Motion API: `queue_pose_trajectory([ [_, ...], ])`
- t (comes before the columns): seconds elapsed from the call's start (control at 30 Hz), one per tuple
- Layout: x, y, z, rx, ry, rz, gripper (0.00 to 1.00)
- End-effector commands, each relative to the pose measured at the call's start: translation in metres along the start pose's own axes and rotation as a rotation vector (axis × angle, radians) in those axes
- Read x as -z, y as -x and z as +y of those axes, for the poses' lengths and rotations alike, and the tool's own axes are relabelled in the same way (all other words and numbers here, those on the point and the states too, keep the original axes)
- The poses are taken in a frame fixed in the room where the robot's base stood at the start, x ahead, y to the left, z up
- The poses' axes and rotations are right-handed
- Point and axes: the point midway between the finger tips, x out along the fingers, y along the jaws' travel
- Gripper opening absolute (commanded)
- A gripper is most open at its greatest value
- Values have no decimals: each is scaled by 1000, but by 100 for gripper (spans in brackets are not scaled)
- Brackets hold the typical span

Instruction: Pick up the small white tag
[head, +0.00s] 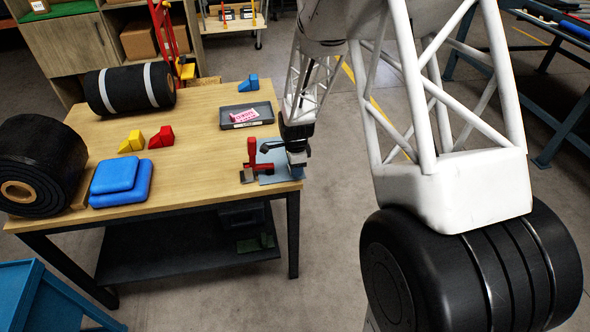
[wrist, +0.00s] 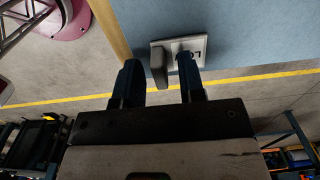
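The right fingertip overlaps the whitish piece in the picture; contact cannot be told. A dark grey block (wrist: 158,65) shows between the fingers, beside the piece. In the head view, my gripper (head: 296,158) is low at the table's right edge, over the blue-grey plate (head: 268,179); the whitish piece cannot be made out there.
A red clamp-like device (head: 251,160) stands close left of my gripper. Behind it, a black tray (head: 229,119) holds a pink item (head: 242,116). Blue pads (head: 121,181), yellow and red blocks, and black rolls (head: 130,88) occupy the left. The table's (head: 197,165) middle is clear.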

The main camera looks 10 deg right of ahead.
Motion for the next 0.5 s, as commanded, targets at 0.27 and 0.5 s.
queue_pose_trajectory([
  [0.27,0,0,0,0,0,0,0],
  [0.5,0,0,0,0,0,0,0],
])
